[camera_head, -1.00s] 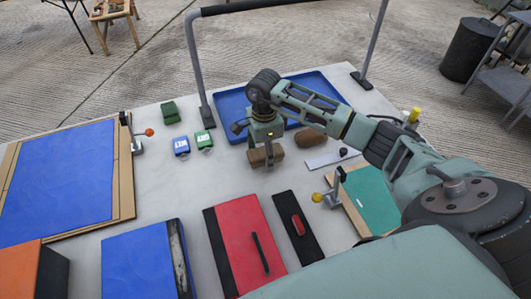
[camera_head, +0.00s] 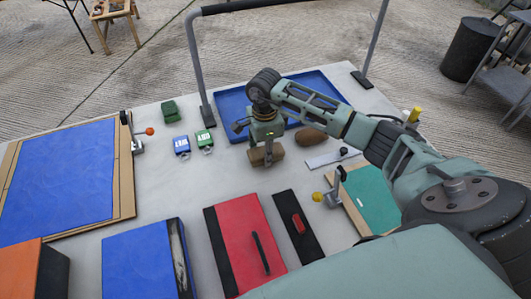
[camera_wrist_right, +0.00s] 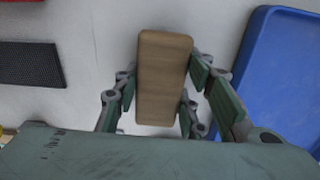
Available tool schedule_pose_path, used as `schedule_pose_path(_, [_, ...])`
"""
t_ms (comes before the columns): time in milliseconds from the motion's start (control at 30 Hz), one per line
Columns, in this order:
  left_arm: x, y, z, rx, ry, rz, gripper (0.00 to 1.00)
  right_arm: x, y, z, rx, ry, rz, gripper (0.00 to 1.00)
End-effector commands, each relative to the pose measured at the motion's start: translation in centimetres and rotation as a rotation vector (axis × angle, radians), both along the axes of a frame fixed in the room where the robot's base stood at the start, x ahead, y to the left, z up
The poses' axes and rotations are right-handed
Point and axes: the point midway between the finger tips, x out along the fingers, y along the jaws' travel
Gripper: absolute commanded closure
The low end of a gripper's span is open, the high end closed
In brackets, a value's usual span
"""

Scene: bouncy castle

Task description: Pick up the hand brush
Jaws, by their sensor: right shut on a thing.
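The hand brush (camera_head: 274,155) shows as a light brown wooden block in front of the blue tray on the pale table. My right gripper (camera_head: 266,152) comes down on it from above and is shut on it. In the right wrist view the wooden block (camera_wrist_right: 163,75) lies lengthwise between the green finger pads, which hold its long sides. Its underside and any bristles are hidden. I cannot tell whether it touches the table. My left gripper is not in view.
A blue tray (camera_head: 232,101) lies behind, with a darker brown rounded block (camera_head: 311,137) to the right of the gripper. Two small boxes, blue (camera_head: 181,145) and green (camera_head: 204,141), stand left. A red case (camera_head: 238,235) lies nearer. A grey metal frame (camera_head: 195,65) rises at the back.

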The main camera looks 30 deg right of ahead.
Motion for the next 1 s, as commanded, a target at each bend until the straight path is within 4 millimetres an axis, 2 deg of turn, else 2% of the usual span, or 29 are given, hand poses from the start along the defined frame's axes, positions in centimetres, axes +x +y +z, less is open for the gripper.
schedule_pose_path(233, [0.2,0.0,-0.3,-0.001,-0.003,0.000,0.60,0.1,-0.1,1.2,-0.002,-0.004,0.000,0.91])
schedule_pose_path(400, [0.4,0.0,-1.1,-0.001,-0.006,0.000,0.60,0.2,-0.1,4.0,-0.002,-0.007,0.000,0.91])
schedule_pose_path(733, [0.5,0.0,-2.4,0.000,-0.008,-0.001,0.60,-6.1,-4.3,8.2,-0.005,-0.001,-0.002,0.91])
schedule_pose_path(1000, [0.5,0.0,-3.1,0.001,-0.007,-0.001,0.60,-8.9,-6.2,10.4,-0.002,-0.001,-0.001,0.91])
